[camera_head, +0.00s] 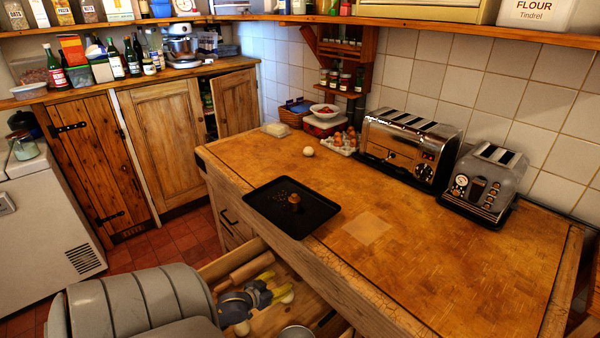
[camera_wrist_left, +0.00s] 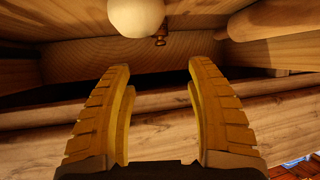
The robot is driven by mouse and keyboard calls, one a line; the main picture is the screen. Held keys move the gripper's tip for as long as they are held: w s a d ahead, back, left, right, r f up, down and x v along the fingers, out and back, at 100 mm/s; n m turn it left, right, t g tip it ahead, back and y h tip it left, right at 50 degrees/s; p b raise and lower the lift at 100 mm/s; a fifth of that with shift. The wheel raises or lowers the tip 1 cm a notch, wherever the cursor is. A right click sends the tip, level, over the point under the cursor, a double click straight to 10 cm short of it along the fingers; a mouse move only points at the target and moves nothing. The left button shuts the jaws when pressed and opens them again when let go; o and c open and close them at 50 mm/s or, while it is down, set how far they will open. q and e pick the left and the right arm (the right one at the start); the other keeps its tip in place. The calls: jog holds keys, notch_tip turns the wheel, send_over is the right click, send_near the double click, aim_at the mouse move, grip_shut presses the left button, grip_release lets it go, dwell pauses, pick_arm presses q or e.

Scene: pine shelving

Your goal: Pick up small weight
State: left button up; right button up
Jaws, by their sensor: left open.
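A small brown, knob-like object (camera_head: 294,198) stands on the black tray (camera_head: 308,216) on the counter; it may be the small weight. My left gripper (camera_head: 275,286) is low, over the open drawer in front of the counter, well apart from the tray. In the left wrist view its two yellow fingers (camera_wrist_left: 158,66) are spread with nothing between them. Beyond the fingertips is a small brassy piece (camera_wrist_left: 160,37) beside a pale ball (camera_wrist_left: 136,15); I cannot tell whether this piece is a weight. My right gripper is out of view.
The open drawer holds a rolling pin (camera_head: 251,266) and a metal bowl (camera_head: 297,332). The counter carries an egg (camera_head: 308,151), a large toaster (camera_head: 408,148) and a grey toaster (camera_head: 484,184). The counter's front right is mostly bare. The counter edge overhangs the drawer.

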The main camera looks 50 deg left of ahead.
pick_arm(q)
jog(key=x, duration=0.8)
jog(key=shift+a, duration=0.1)
jog(key=shift+x, duration=2.65)
jog(key=shift+r, duration=0.15)
jog(key=shift+c, duration=0.2)
grip_shut()
